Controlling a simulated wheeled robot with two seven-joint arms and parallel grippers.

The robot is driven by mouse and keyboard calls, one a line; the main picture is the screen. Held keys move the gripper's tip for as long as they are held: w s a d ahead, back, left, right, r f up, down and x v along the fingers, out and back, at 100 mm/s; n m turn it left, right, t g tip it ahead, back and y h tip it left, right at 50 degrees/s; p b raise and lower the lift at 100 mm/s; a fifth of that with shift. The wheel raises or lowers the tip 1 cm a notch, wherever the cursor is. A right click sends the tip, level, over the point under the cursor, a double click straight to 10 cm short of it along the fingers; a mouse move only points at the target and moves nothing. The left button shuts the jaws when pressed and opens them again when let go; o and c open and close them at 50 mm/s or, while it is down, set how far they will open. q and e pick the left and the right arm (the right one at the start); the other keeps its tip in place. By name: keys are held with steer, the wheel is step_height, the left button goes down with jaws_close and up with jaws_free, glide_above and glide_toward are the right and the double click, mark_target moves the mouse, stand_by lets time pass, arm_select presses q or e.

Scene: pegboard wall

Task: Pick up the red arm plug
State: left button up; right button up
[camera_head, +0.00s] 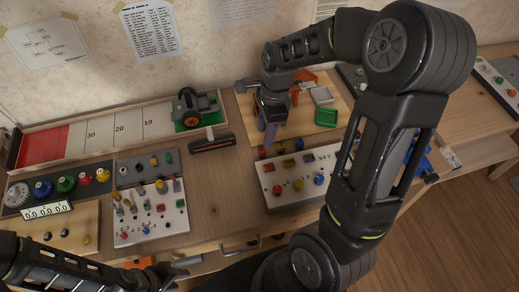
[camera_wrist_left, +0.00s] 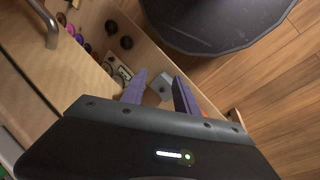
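A small red round piece (camera_head: 277,190) sits on the white panel at centre right, beside a yellow and a blue one; I cannot tell for sure that it is the red arm plug. My right gripper (camera_head: 267,132) hangs pointing down above the table, behind and left of that panel; its finger gap is hard to see. My left arm comes in at the bottom left of the head view. My left gripper (camera_wrist_left: 158,92) shows in the left wrist view with its purple fingers apart and nothing gripped, away from the red piece.
A panel with switches and small plugs (camera_head: 150,222) stands left of centre. A numbered track (camera_head: 100,128) with a red end lies behind it. Bare wood (camera_head: 225,190) lies between the two white panels. A drawer handle (camera_wrist_left: 50,38) is near my left gripper.

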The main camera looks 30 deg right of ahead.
mark_target(262, 150)
steer(key=shift+f, duration=0.1)
steer(key=shift+w+a+f, duration=0.1)
steer(key=shift+a+f, duration=0.05)
steer(key=shift+f, duration=1.1)
step_height(262, 150, down, 5)
steer(key=shift+w+a+f+p, duration=0.1)
steer(key=shift+w+p, duration=0.05)
steer(key=shift+p, duration=0.35)
steer(key=shift+c, duration=0.2)
jaws_close()
